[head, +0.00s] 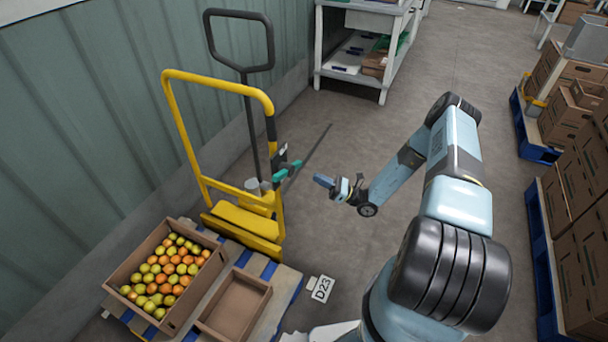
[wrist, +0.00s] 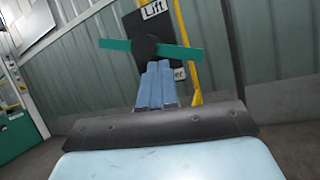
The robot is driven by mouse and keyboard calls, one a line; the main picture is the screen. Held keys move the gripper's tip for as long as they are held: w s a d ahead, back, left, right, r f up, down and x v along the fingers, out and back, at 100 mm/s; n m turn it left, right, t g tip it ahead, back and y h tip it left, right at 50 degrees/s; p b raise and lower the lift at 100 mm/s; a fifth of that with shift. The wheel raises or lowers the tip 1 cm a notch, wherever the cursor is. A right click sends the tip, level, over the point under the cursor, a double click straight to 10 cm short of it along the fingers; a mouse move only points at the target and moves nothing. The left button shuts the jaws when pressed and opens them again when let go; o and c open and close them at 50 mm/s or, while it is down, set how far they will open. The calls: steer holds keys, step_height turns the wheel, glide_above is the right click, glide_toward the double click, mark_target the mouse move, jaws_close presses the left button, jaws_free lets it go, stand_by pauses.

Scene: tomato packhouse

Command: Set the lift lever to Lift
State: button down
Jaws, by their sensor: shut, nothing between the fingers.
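The yellow stacker (head: 240,222) stands by the wall. Its teal lift lever (head: 287,171) is on the side facing my arm. In the wrist view the lever (wrist: 184,53) is a teal bar across a black round hub (wrist: 147,47), lying nearly level. A dark plate behind it has a "Lift" label (wrist: 153,10) above and another label (wrist: 180,74) below, partly hidden, ending in "er". My gripper (head: 322,180) is right of the lever in the head view, apart from it. In the wrist view its blue fingers (wrist: 157,65) are shut, empty, and point at the hub from below.
A crate of tomatoes (head: 118,278) and an empty box (head: 262,291) sit on a blue pallet at the stacker's foot. A white shelf (head: 318,45) stands behind. Boxes on blue pallets (head: 547,240) line the right side. The floor between is clear.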

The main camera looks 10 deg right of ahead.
step_height(320, 180, down, 11)
steer(key=s+m+t+h, duration=0.2)
steer(key=m+t+h, duration=0.3)
steer(key=m+t, duration=0.4)
steer(key=shift+s+m+t+h, duration=0.15)
steer(key=shift+m+t+h, duration=0.15)
steer(key=shift+t, duration=0.2)
steer(key=shift+r, duration=0.1)
steer(key=d+r+x, duration=0.2)
steer(key=x, duration=1)
steer(key=shift+w+a+r, duration=0.25)
steer(key=shift+d+r, duration=0.1)
